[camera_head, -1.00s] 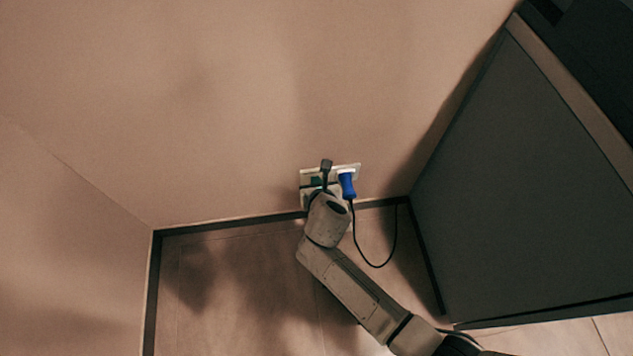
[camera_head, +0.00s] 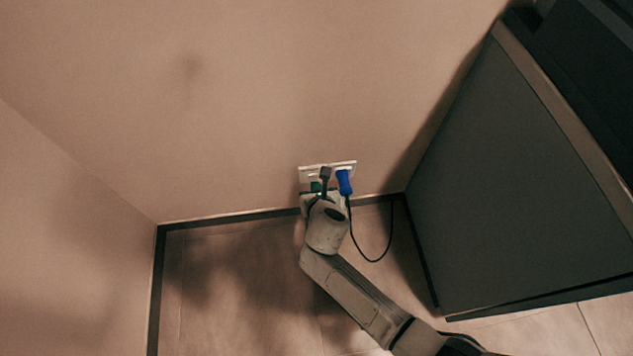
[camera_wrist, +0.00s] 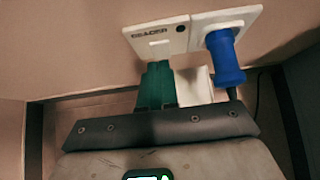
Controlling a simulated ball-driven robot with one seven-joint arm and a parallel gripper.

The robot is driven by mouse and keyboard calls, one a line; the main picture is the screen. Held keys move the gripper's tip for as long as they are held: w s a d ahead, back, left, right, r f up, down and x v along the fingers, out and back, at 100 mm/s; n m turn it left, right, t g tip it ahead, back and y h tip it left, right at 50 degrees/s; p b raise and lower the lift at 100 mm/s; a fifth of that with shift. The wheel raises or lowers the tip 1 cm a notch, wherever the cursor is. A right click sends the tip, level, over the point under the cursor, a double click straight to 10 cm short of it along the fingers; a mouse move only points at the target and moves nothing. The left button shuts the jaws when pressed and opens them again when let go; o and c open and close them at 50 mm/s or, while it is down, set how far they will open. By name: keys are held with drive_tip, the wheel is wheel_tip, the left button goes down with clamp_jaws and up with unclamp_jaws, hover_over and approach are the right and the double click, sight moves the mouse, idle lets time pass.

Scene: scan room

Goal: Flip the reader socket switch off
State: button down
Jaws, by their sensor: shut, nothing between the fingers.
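The white socket plate (camera_head: 346,164) is on the wall just above the floor. In the wrist view the plate (camera_wrist: 200,28) carries a dark label that reads READER. A small pale switch (camera_wrist: 158,43) sits below the label; which way it is tipped cannot be told. A blue plug (camera_wrist: 222,58) is in the right part of the plate, and it also shows in the head view (camera_head: 344,183). My gripper (camera_wrist: 158,66) is shut and empty, its green fingers just below the switch. Contact cannot be told. In the head view my gripper (camera_head: 317,186) partly hides the plate.
A black cable (camera_head: 368,258) hangs in a loop from the plug to the floor, right of my arm. A large dark grey cabinet (camera_head: 520,180) stands to the right. A side wall (camera_head: 70,220) meets the back wall at left. The floor (camera_head: 235,270) left of my arm is clear.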

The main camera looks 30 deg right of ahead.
drive_tip(key=w+r+p+v, duration=0.1)
drive_tip(key=p+v, duration=0.4)
drive_tip(key=v, duration=0.5)
drive_tip(key=shift+d+r+p, duration=0.2)
drive_tip(key=shift+r+p, duration=0.1)
drive_tip(key=shift+r, duration=0.1)
drive_tip(key=shift+w, duration=0.15)
